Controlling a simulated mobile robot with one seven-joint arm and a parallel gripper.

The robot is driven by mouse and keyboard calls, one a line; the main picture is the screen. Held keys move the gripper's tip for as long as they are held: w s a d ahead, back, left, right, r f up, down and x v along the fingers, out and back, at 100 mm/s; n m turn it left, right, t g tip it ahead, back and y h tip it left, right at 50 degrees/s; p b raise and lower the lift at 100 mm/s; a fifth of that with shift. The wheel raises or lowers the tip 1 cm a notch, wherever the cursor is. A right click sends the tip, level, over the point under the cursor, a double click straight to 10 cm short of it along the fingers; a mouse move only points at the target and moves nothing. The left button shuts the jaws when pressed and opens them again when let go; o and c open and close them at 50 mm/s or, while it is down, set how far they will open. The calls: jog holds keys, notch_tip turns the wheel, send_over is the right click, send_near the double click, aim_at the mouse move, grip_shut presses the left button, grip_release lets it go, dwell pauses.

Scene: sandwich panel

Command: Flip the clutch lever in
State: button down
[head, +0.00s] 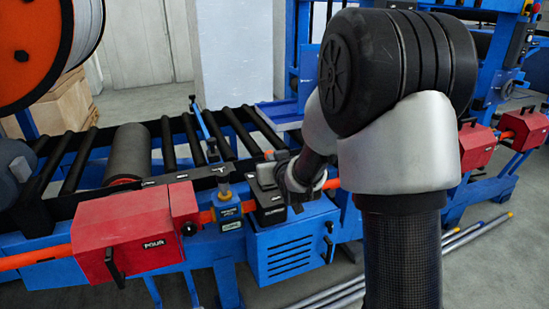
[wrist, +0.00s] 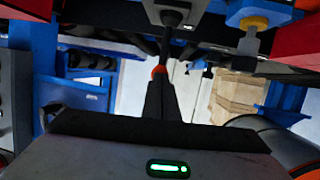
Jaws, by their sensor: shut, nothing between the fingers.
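The clutch lever (wrist: 168,47) appears to be the thin black rod in the wrist view, rising from a rounded base on a dark housing and ending in a red-orange knob (wrist: 158,70). My gripper (wrist: 160,82) is shut and empty. Its black fingertips are right at the knob and overlap it in the picture; I cannot tell whether they touch.
Left of the black box is a blue block (head: 227,209) with a yellow-grey top. A red box (head: 135,235) stands further left, with an orange bar (head: 30,258) beside it. Black rollers (head: 75,163) lie behind. A blue vented cabinet (head: 292,247) is below. My arm covers the right middle.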

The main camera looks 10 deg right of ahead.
jog(key=w+p, duration=0.1)
jog(key=w+g+p, duration=0.1)
jog(key=w+r+g, duration=0.1)
jog(key=shift+a+p, duration=0.3)
jog(key=shift+p, duration=0.1)
jog(key=shift+r, duration=0.15)
jog(key=shift+r+p, duration=0.3)
jog(key=shift+r, duration=0.45)
